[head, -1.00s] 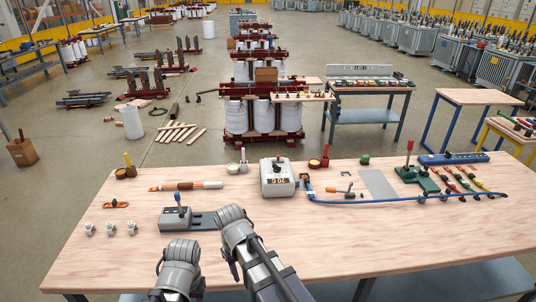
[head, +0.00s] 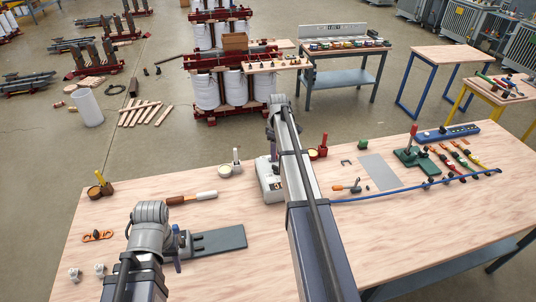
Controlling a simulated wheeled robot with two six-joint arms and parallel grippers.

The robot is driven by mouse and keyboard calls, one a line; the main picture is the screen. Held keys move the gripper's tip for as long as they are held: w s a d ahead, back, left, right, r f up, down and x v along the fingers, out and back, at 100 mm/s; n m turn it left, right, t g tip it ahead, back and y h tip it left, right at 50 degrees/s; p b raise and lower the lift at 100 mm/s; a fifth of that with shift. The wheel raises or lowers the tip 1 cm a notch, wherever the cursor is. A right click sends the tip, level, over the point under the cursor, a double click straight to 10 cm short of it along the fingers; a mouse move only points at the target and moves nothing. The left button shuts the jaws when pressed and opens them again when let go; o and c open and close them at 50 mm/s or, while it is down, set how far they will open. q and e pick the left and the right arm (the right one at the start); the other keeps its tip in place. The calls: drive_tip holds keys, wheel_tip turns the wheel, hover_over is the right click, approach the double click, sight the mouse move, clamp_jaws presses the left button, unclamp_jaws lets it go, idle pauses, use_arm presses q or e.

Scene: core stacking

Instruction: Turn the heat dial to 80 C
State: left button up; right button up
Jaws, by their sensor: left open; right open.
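The white box (head: 268,186) with a small display stands near the middle of the table in the head view. My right arm crosses in front and hides much of it. I cannot make out the heat dial or its setting. My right gripper (head: 271,135) is at the far end of that arm, just above and behind the top of the box. It is open, with its fingers mostly hidden. My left gripper (head: 172,242) is low at the left, by the grey lever device and its dark plate (head: 220,240). It is open, and my wrist hides part of it.
A screwdriver-like tool (head: 192,198) and an orange piece (head: 97,236) lie to the left. A green-based lever (head: 413,156) and a grey sheet (head: 380,172) are on the right. The front right of the table is clear.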

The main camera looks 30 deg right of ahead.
sight(277, 169)
drive_tip(key=shift+w+d, duration=0.4)
drive_tip(key=shift+d, duration=0.05)
drive_tip(key=shift+s, duration=0.2)
wheel_tip(277, 169, down, 8)
drive_tip(key=b, duration=0.8)
drive_tip(key=shift+r, duration=0.15)
use_arm(q)
wheel_tip(277, 169, down, 8)
drive_tip(key=shift+w+r, duration=0.15)
drive_tip(key=shift+w, duration=0.05)
use_arm(e)
drive_tip(key=shift+a, duration=0.1)
drive_tip(key=shift+r, duration=0.1)
drive_tip(key=shift+c, duration=0.2)
clamp_jaws()
